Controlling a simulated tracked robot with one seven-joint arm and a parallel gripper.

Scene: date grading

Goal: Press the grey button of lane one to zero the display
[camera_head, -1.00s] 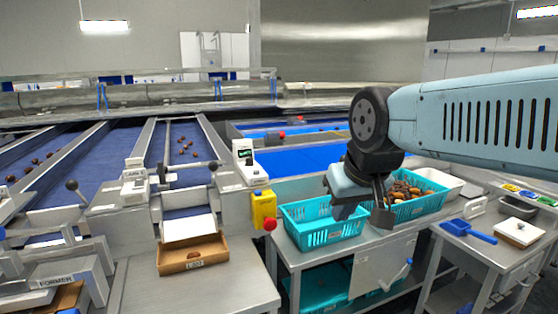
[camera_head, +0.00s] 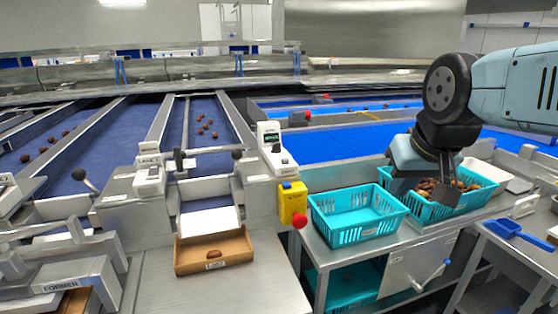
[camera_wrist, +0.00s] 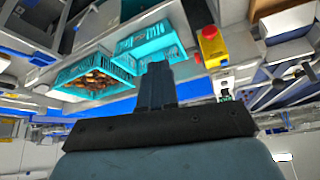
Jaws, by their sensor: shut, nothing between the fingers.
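A white display unit (camera_head: 276,150) with a small green-lit screen (camera_head: 271,138) stands on the frame at the right edge of the near belt lane. Its button is too small to make out clearly. In the wrist view the green screen (camera_wrist: 225,93) shows right of my fingers. My gripper (camera_head: 446,195) is shut and empty, right of the display unit and well apart from it, over the basket of dates. In the wrist view its closed fingers (camera_wrist: 156,80) point toward the teal baskets.
A yellow box with a red button (camera_head: 299,222) sticks out below the display unit. An empty teal basket (camera_head: 319,227) and a teal basket of dates (camera_head: 482,172) stand right of it. A wooden tray (camera_head: 214,267) with a date sits in front of the lane.

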